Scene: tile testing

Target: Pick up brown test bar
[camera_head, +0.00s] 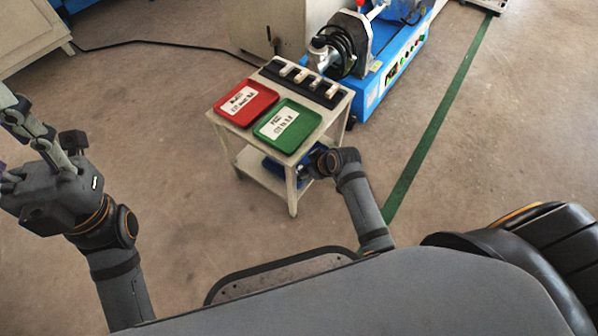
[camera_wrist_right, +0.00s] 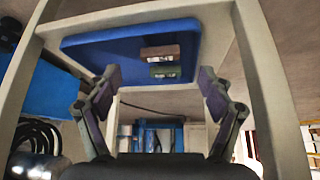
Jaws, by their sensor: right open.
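The brown test bar (camera_wrist_right: 160,52) lies on a blue tray (camera_wrist_right: 95,50) in the right wrist view, beside a green bar (camera_wrist_right: 165,71). My right gripper (camera_wrist_right: 161,88) is open and empty, its two fingers spread apart, with the bars showing between and beyond them. In the head view my right wrist reaches to the lower shelf of the small table, and the gripper's fingers are hidden. Part of the blue tray (camera_head: 283,171) shows there on the shelf. My left gripper (camera_head: 22,142) is at the left edge, partly cut off, far from the table.
The small table (camera_head: 222,120) carries a red tray (camera_head: 245,103) and a green tray (camera_head: 287,125), both labelled, and a black rack (camera_head: 303,84) with several pale pieces. Table legs frame the shelf closely. A blue machine (camera_head: 374,88) stands behind. Floor to the left is clear.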

